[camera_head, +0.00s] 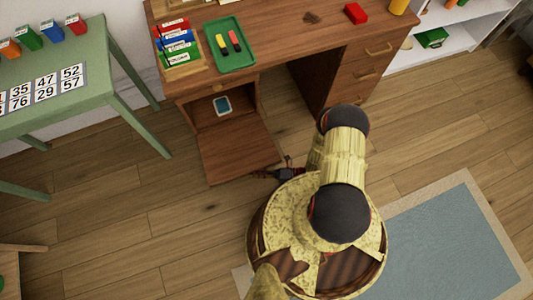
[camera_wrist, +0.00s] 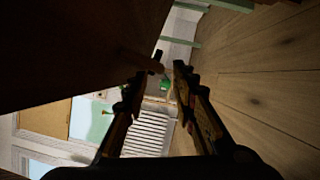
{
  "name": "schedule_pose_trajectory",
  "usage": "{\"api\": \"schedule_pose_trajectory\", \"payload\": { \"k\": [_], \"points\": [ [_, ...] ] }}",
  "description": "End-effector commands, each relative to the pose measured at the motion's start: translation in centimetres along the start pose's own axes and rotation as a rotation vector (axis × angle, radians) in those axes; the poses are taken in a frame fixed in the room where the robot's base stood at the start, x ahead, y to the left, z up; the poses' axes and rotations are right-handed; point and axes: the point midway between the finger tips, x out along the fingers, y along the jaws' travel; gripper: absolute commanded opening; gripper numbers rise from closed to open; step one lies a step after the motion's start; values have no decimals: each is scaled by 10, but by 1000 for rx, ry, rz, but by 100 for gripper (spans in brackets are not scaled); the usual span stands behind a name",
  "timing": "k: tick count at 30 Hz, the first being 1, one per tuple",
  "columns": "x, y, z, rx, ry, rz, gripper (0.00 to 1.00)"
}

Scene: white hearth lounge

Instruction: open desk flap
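The desk flap (camera_head: 240,150) is a brown wooden panel under the left side of the desk. It is folded down and out, and the compartment (camera_head: 236,104) behind it shows open, with a small blue-and-white item (camera_head: 222,105) inside. My gripper (camera_head: 268,175) is at the flap's front right corner; my arm hides part of it. In the wrist view my gripper (camera_wrist: 168,64) has its two fingers apart, with a gap between the tips. A dark panel (camera_wrist: 70,45), likely the flap, fills the upper left there, close to the left finger. Contact cannot be told.
The desk top (camera_head: 290,35) holds a green tray (camera_head: 231,58), colored files (camera_head: 178,45) and a red block (camera_head: 355,13). A green table (camera_head: 60,90) stands left. A blue rug (camera_head: 440,245) lies right. Wooden floor (camera_head: 130,215) is clear at left.

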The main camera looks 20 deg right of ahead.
Motion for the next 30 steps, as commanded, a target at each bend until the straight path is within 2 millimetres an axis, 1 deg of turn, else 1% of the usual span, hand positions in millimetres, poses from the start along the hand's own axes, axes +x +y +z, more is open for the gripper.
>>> {"api": "schedule_pose_trajectory", "payload": {
  "k": [1,6,12,18,30],
  "points": [
    [-8,0,1,-1,-5,-2,27],
    [-32,0,0,1,-4,-1,27],
    [-54,0,0,1,-2,-1,27],
    [-63,0,-1,2,0,-1,27],
    [-64,0,-1,2,1,0,27]
  ]
}}
